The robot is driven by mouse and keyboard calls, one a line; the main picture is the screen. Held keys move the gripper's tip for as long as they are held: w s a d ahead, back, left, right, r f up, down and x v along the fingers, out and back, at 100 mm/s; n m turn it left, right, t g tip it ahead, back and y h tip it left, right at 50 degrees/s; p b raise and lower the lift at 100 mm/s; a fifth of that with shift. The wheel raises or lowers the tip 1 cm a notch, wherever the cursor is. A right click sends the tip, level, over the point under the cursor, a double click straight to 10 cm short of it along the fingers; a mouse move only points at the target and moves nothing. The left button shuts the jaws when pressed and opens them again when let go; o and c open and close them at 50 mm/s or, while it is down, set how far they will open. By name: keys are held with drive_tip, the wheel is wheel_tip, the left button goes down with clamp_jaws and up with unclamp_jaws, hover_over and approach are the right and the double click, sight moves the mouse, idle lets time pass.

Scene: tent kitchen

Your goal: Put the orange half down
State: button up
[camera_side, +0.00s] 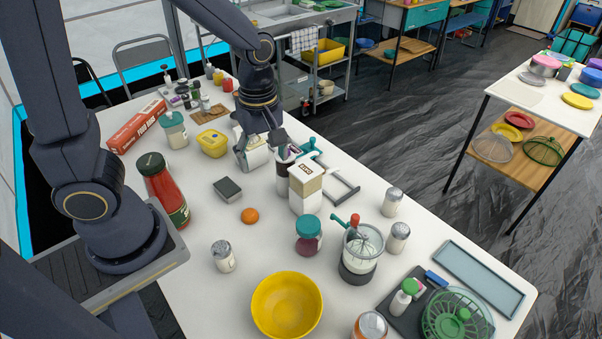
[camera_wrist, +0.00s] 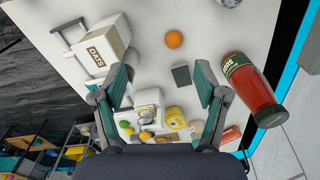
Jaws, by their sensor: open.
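The orange half (camera_side: 250,215) appears as a small round orange piece on the white table, in front of a dark grey block. It also shows near the top middle of the wrist view (camera_wrist: 174,39). Its cut face cannot be made out. My gripper (camera_side: 262,148) is above the middle of the table, farther back than the orange piece and apart from it. In the wrist view my gripper (camera_wrist: 160,82) has its two fingers spread wide, with nothing held between them. A white appliance with a round face (camera_wrist: 148,97) shows below and between the fingers.
A dark block (camera_side: 227,189), red sauce jar (camera_side: 164,188), oats box (camera_side: 305,184), teal-lidded jar (camera_side: 308,236) and yellow bowl (camera_side: 287,305) surround the orange piece. A yellow tub (camera_side: 212,143) stands behind. Bare tabletop lies around the orange piece, mostly toward the front.

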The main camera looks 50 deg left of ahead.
drive_tip(key=s+r+m+t, duration=0.5)
drive_tip(key=s+r+m, duration=0.3)
drive_tip(key=r+m, duration=0.5)
drive_tip(key=shift+a+m+t, duration=0.3)
drive_tip(key=shift+a+m, duration=0.15)
drive_tip(key=shift+m, duration=0.75)
